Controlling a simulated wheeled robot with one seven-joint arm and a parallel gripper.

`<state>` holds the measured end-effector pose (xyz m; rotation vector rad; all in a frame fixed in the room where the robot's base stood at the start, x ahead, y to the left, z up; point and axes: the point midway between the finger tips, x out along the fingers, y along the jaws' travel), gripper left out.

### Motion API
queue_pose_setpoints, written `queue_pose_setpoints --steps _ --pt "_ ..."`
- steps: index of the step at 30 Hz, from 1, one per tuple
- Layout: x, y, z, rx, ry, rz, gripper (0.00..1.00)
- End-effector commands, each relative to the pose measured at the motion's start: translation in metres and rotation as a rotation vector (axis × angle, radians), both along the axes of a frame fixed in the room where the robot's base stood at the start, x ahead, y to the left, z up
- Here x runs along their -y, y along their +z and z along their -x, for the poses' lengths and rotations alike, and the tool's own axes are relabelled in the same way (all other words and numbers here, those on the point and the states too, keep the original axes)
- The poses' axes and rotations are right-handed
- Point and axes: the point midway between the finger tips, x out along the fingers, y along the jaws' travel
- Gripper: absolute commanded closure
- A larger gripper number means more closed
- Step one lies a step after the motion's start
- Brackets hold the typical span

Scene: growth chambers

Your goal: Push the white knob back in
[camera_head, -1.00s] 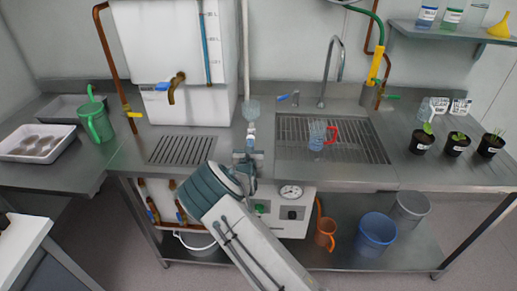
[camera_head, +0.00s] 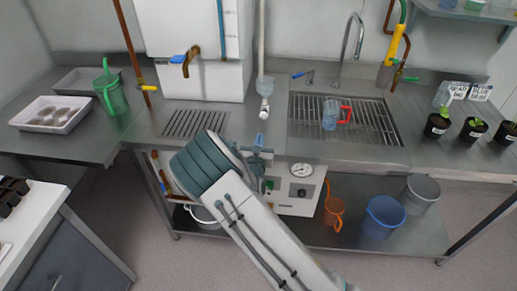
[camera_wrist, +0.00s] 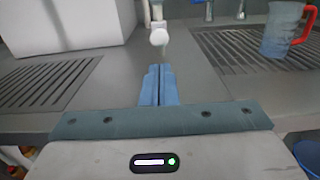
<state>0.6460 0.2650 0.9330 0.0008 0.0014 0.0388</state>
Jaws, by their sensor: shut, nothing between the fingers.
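The white knob (camera_head: 263,113) is below the clear fitting at the lower end of the white vertical pipe (camera_head: 262,40), over the back of the counter. In the wrist view the knob (camera_wrist: 158,37) is a round white face just beyond my fingertips. My gripper (camera_head: 258,140) is in front of the knob and nearer to me, near the counter's front edge. In the wrist view its blue fingers (camera_wrist: 160,72) are together and empty, pointing toward the knob, with a visible gap before it. How far the knob sticks out cannot be told.
A white tank (camera_head: 195,60) with a brass tap stands left of the pipe. A sink grate (camera_head: 370,135) with a clear, red-handled jug (camera_head: 330,115) lies to the right. A slotted drain (camera_head: 195,124) is at the left. A gauge panel (camera_head: 300,190) is under the counter.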

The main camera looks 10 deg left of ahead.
Motion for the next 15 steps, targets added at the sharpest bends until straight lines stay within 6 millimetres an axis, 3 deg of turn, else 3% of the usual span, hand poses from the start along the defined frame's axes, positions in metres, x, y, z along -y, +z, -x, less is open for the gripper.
queue_pose_setpoints --steps 6,15 --pt "0.001 -0.001 0.024 0.0 0.0 0.0 1.0" --pt "0.002 0.0 0.029 0.0 0.0 0.0 1.0"
